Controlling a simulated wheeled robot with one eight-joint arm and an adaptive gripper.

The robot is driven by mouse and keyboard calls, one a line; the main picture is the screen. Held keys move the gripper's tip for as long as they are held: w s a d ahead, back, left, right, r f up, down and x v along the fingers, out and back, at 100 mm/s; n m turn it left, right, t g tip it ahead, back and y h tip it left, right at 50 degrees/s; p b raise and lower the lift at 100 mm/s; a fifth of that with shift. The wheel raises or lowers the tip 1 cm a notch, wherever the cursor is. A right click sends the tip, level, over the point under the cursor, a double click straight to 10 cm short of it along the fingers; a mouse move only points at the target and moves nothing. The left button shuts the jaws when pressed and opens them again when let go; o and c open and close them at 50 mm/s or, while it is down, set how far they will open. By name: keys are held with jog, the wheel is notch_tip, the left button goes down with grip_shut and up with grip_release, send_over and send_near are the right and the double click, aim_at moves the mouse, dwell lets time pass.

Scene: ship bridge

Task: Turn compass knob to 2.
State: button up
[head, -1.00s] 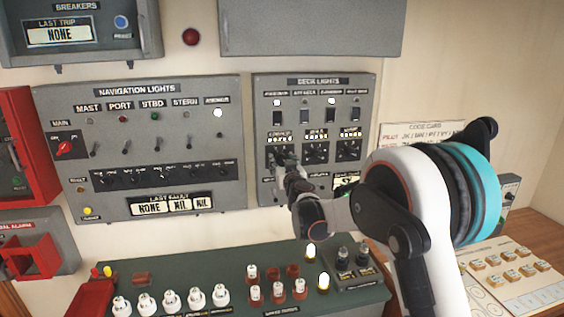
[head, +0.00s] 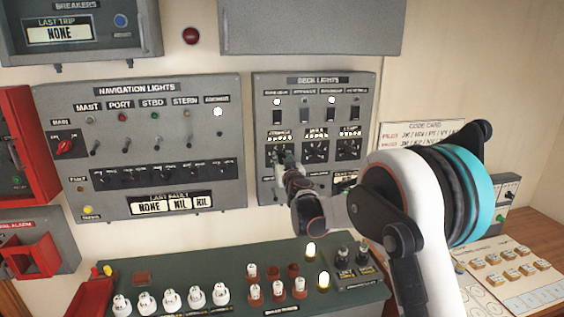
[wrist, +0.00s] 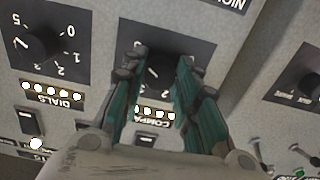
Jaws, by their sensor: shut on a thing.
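The compass knob (wrist: 161,72) is a dark round knob on a black dial plate, with its label partly showing beneath it in the wrist view, where the panel appears upside down. My gripper (wrist: 160,62) has its two teal fingers on either side of the knob and is shut on it. In the head view my gripper (head: 282,160) is at the leftmost dial of the deck lights panel (head: 262,120) and hides the knob.
The dials knob (wrist: 40,44) is beside the compass dial. The navigation lights panel (head: 140,86) is left of the deck lights panel. Below is a green console (head: 200,272) with white and red knobs. A code card (head: 425,128) hangs to the right.

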jog(key=n+b, duration=0.1)
jog(key=n, duration=0.2)
jog(key=shift+f+b, duration=0.1)
jog(key=shift+b, duration=0.3)
jog(key=n+b, duration=0.2)
jog(key=n, duration=0.2)
jog(key=shift+n, duration=0.4)
jog(key=n+b, duration=0.1)
jog(key=n, duration=0.2)
jog(key=shift+n, duration=0.3)
jog(key=n, duration=0.3)
jog(key=shift+d+n+b, duration=0.1)
jog(key=shift+n+b, duration=0.2)
jog(key=shift+b, duration=0.1)
jog(key=n+b, duration=0.1)
jog(key=n, duration=0.9)
jog(key=shift+n, duration=0.4)
jog(key=shift+r+n+b, duration=0.2)
jog(key=shift+n+b, duration=0.2)
jog(key=shift+n, duration=1.3)
